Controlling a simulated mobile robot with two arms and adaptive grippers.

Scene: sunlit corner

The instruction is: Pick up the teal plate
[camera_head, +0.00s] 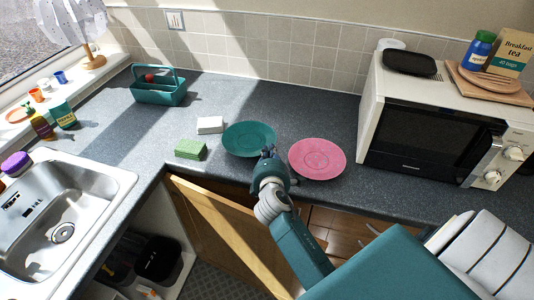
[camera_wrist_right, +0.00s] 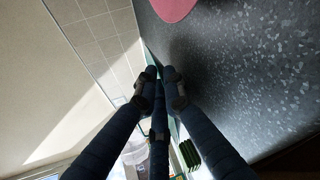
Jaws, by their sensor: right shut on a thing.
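The teal plate (camera_head: 245,138) lies flat, or nearly so, over the worktop at the middle in the head view. My right gripper (camera_head: 268,154) is at its front right rim, shut on it. In the right wrist view the fingers of this gripper (camera_wrist_right: 160,76) are close together, with a thin teal edge of the plate between and behind them. I cannot tell whether the plate touches the worktop or is slightly above it. My left gripper is in neither view.
A pink plate (camera_head: 317,157) lies close on the right. A green sponge (camera_head: 190,149) and a white block (camera_head: 210,125) are on the left. A teal caddy (camera_head: 159,88) stands further back, a microwave (camera_head: 418,122) at the right, a sink (camera_head: 62,215) at the left. A cabinet door (camera_head: 220,225) hangs open below.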

